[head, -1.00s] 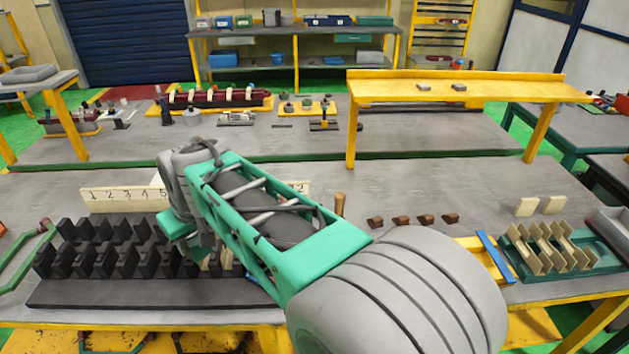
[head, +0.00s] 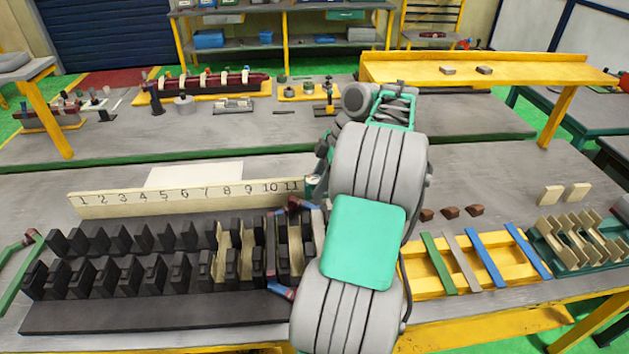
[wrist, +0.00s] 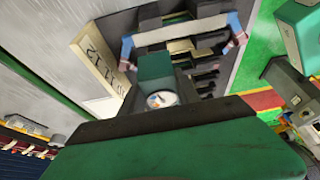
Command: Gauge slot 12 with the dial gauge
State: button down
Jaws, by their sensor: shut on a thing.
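The dial gauge (wrist: 162,99) shows its round white face in the wrist view, at the front of my gripper (wrist: 157,78). My gripper is shut on it. In the head view my arm hides most of the gripper, near the right end of the black slotted stator (head: 150,318). The cream number board (head: 190,196) shows 1 to 11 in the head view; my arm covers the rest. The wrist view shows 12 on the board (wrist: 98,50), left of the gauge. Slot 12 is hidden behind my arm in the head view. I cannot tell whether the gauge touches the stator.
Cream liners (head: 222,250) sit in some right-hand slots. A coil with blue and red ends (head: 283,291) lies across the stator near 10 and 11. A yellow tray with coloured strips (head: 485,265) and brown wedges (head: 450,212) lie to the right.

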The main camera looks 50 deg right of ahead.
jog(key=shift+a+f+b, duration=0.1)
jog(key=shift+f+b, duration=3.8)
jog(key=shift+f, duration=0.4)
jog(key=c, duration=0.8)
grip_release()
jog(key=p+v, duration=0.4)
jog(key=v, duration=0.3)
jog(key=shift+s+r+p, duration=0.1)
jog(key=shift+r+p, duration=0.2)
jog(key=shift+r, duration=0.05)
